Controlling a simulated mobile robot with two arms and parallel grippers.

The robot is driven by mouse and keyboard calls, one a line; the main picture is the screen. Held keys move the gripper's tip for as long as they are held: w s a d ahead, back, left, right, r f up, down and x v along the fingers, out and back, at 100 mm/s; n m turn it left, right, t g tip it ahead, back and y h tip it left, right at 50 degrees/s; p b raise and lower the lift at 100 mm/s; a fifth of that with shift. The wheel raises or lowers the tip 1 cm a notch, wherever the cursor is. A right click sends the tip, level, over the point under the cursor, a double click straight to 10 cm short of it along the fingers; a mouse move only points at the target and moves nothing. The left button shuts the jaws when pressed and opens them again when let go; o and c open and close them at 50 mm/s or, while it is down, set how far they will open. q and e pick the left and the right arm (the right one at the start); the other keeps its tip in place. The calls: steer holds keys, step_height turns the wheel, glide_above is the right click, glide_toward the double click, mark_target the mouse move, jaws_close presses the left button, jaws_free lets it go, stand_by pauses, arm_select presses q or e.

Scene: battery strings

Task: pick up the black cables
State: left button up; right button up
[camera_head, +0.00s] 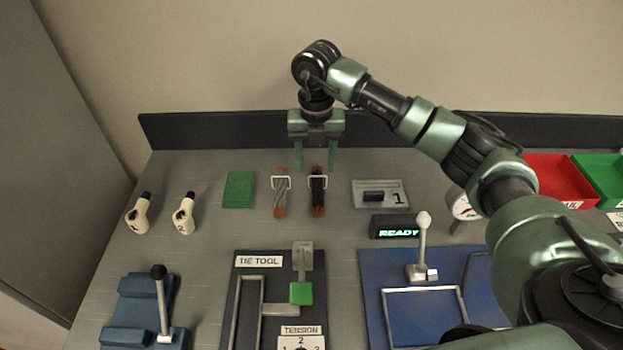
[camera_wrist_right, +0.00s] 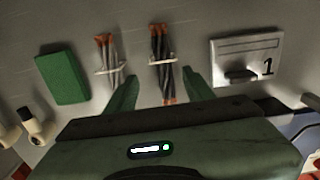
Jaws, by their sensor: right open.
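The black cables (camera_head: 318,191) lie as a short bundle with orange ends on the grey bench, under a small white wire bracket. In the right wrist view the black cables (camera_wrist_right: 161,62) show between and beyond my fingertips. A grey cable bundle (camera_head: 281,195) lies just to their left under a similar bracket, and it also shows in the right wrist view (camera_wrist_right: 109,65). My right gripper (camera_head: 316,170) points down above the far end of the bundles, open and empty, with its fingers apart. It also shows in the right wrist view (camera_wrist_right: 160,85). My left gripper is not in view.
A green block (camera_head: 239,189) sits left of the bundles and a grey plate marked 1 (camera_head: 380,194) sits right. A READY display (camera_head: 395,227), a TIE TOOL board (camera_head: 262,262) and a blue board (camera_head: 375,262) are nearer. A dark back rail (camera_head: 220,131) runs behind.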

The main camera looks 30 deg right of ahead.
mark_target(318, 186)
steer(key=f, duration=0.1)
steer(key=s+f+p, duration=0.1)
steer(key=shift+s+f, duration=0.15)
steer(key=shift+f, duration=0.25)
step_height(318, 186, down, 3)
steer(key=shift+d+f+p, duration=0.1)
steer(key=shift+f+p, duration=0.1)
steer(key=shift+p, duration=0.45)
steer(key=shift+f, duration=0.15)
jaws_close()
